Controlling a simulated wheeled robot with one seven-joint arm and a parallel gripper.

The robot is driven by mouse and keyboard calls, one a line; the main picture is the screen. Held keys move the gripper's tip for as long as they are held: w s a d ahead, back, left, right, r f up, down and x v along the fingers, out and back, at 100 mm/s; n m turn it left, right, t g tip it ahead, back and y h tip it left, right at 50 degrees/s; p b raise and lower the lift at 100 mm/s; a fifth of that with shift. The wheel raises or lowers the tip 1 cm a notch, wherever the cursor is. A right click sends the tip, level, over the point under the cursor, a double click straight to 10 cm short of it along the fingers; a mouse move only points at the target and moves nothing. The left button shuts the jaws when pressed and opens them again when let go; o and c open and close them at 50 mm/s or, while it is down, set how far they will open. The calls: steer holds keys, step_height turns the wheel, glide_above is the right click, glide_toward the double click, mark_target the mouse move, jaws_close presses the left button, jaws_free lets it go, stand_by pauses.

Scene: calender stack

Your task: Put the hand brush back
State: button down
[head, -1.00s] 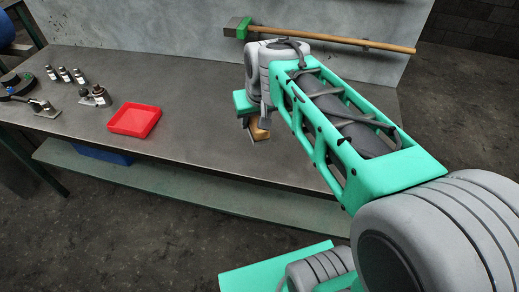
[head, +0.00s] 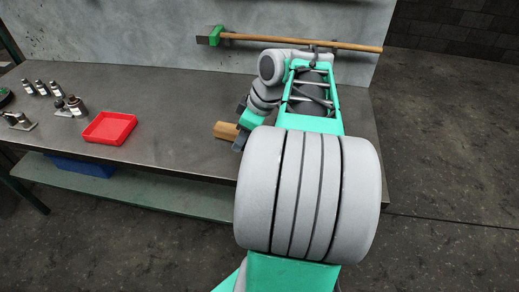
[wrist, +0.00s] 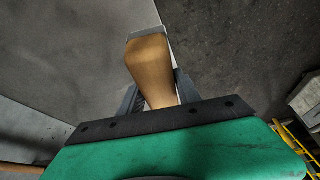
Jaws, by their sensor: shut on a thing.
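The hand brush (head: 226,131) shows as a light brown wooden piece just left of my gripper (head: 240,127) in the head view. In the wrist view its wooden body (wrist: 152,72) stands between the two dark fingers, with a thin grey band at its far end. My gripper (wrist: 158,92) is shut on it. The brush appears over the workbench (head: 165,150), near its front edge. I cannot tell if it touches the top. Its bristles are not clearly visible.
A long wooden-handled tool with a green head (head: 216,36) is on the back wall. The bench between tray and gripper is clear. A lower shelf (head: 130,185) runs below.

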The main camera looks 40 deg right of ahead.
steer(key=s+d+n, duration=0.2)
steer(key=s+d, duration=0.3)
steer(key=s, duration=0.1)
steer(key=shift+y, duration=0.3)
steer(key=w+d+f, duration=0.2)
steer(key=w+f, duration=0.1)
steer(key=w, duration=0.1)
steer(key=w+d+f+p, duration=0.1)
steer(key=w+d+f, duration=0.2)
steer(key=w+f, duration=0.1)
steer(key=w+d+f+p, duration=0.1)
steer(key=w+d+f, duration=0.1)
steer(key=w+f, duration=0.1)
steer(key=shift+w+d+f, duration=0.15)
steer(key=shift+w+f, duration=0.1)
steer(key=shift+w, duration=0.2)
step_height(320, 180, down, 3)
steer(key=shift+r+p, duration=0.2)
steer(key=shift+p, duration=0.15)
steer(key=shift+f+b, duration=0.35)
steer(key=shift+f, duration=0.1)
steer(key=c, duration=0.9)
jaws_free()
steer(key=shift+r, duration=0.1)
steer(key=shift+o, duration=0.2)
